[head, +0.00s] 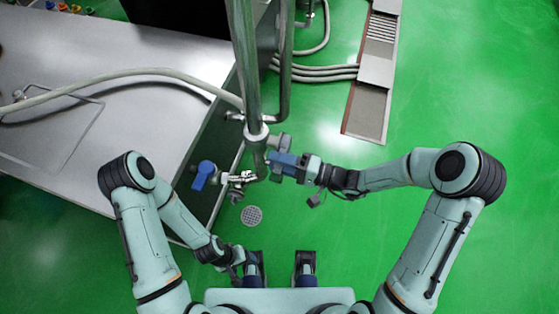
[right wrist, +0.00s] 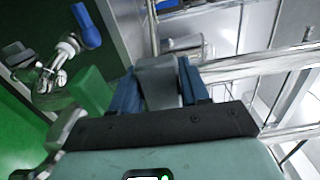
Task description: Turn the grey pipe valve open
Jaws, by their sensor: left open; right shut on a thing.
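The grey pipe valve's handle (right wrist: 158,85) shows in the right wrist view as a grey block between two blue fingers. My right gripper (right wrist: 158,92) is shut on it, one finger on each side. In the head view my right gripper (head: 274,160) reaches in from the right to the valve beside the upright steel pipe (head: 246,70). The fingers and wrist partly hide the valve there. My left gripper (head: 242,266) is low in the head view, near my base, open and away from the valve. Its fingertips are hard to make out.
A blue-handled valve (head: 203,175) sits left of the pipe; its blue handle (right wrist: 87,28) also shows in the right wrist view. A steel table (head: 120,70) fills the left, with a hose (head: 150,72) across it. A round floor drain (head: 252,215) lies below. Green floor is clear at right.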

